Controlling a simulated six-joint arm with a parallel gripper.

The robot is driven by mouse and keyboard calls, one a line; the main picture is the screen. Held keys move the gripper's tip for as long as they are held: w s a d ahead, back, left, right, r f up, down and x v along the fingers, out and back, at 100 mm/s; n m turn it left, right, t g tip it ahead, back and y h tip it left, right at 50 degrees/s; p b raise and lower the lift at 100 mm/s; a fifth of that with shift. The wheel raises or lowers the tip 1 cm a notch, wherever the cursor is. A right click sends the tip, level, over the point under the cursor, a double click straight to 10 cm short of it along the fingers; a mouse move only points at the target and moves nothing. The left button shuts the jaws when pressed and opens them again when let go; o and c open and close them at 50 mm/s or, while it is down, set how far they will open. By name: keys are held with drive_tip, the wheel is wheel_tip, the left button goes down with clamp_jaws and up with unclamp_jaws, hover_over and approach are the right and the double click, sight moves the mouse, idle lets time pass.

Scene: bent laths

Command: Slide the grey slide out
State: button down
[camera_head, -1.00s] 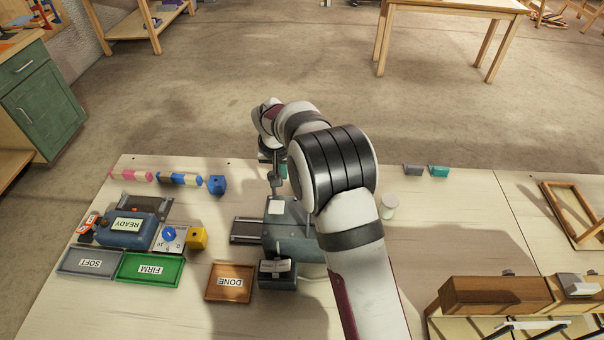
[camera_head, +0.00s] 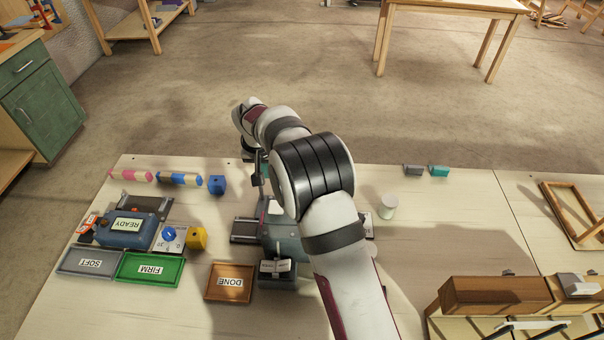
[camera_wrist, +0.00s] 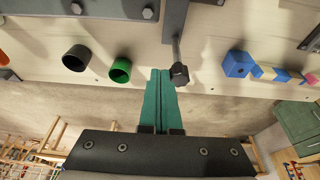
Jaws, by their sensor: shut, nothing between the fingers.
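The grey slide (camera_wrist: 174,18) shows at the top of the wrist view as a dark grey bar with a rod ending in a hex-headed knob (camera_wrist: 180,74). In the head view its upright rod (camera_head: 257,170) stands behind the grey-blue machine (camera_head: 283,243), which my arm partly covers. Dark rails stick out of the machine at left (camera_head: 243,231) and right. My gripper (camera_wrist: 160,76) has teal fingers pressed together, with nothing between them. They are right beside the rod, on its left in the wrist view; I cannot tell whether they touch. The head view mostly hides the fingers.
A blue cube (camera_head: 217,185) and striped bars (camera_head: 179,179) lie left of the rod. A blue READY box (camera_head: 127,231), SOFT, FIRM and DONE (camera_head: 231,283) trays stand at left. A black cup (camera_wrist: 76,58) and green cup (camera_wrist: 120,70) show in the wrist view.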

drive_tip(key=shift+a, duration=2.7)
wheel_tip(320, 180, up, 6)
drive_tip(key=d, duration=0.1)
drive_tip(key=shift+d, duration=0.15)
